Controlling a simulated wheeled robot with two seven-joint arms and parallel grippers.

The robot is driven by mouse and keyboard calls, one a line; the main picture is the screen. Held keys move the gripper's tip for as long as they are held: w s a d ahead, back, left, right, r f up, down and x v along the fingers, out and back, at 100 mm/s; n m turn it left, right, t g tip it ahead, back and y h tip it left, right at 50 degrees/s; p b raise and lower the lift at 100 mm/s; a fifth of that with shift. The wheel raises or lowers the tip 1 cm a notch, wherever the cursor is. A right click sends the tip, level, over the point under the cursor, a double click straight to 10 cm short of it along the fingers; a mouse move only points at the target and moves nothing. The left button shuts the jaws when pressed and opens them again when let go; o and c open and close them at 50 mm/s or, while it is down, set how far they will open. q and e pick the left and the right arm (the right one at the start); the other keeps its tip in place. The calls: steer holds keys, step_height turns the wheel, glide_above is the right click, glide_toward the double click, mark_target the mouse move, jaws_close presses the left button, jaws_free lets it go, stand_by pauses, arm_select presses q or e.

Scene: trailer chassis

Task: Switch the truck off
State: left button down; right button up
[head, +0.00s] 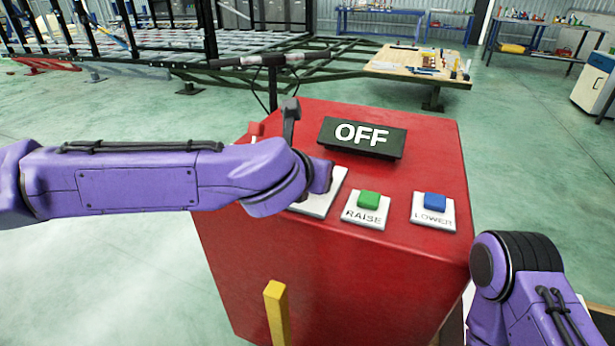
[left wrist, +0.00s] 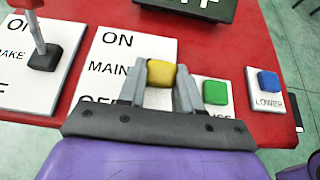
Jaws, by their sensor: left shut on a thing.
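A red control box (head: 330,270) stands in front of me, with a black sign (head: 362,137) reading OFF on its top. In the left wrist view, a white plate (left wrist: 125,48) reads ON and MAIN, with OFF partly hidden below. My left gripper (left wrist: 160,88) is shut on a yellow switch handle (left wrist: 162,72) at this plate. In the head view my left arm hides the handle and most of the plate (head: 332,187). My right gripper is not visible; only part of my right arm shows at lower right.
The green RAISE button (head: 369,200) and blue LOWER button (head: 434,202) sit right of the main plate. The brake lever (left wrist: 38,35) is on its left. A yellow bar (head: 277,310) stands before the box. The trailer chassis (head: 320,65) is behind.

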arm_select(q)
steer(key=shift+f, duration=0.25)
steer(key=c, duration=0.8)
jaws_free()
steer(key=shift+o, duration=0.2)
steer(key=shift+r, duration=0.15)
steer(key=p+v, duration=0.1)
steer(key=v, duration=0.9)
steer(key=shift+s, duration=0.2)
steer(key=shift+r, duration=0.1)
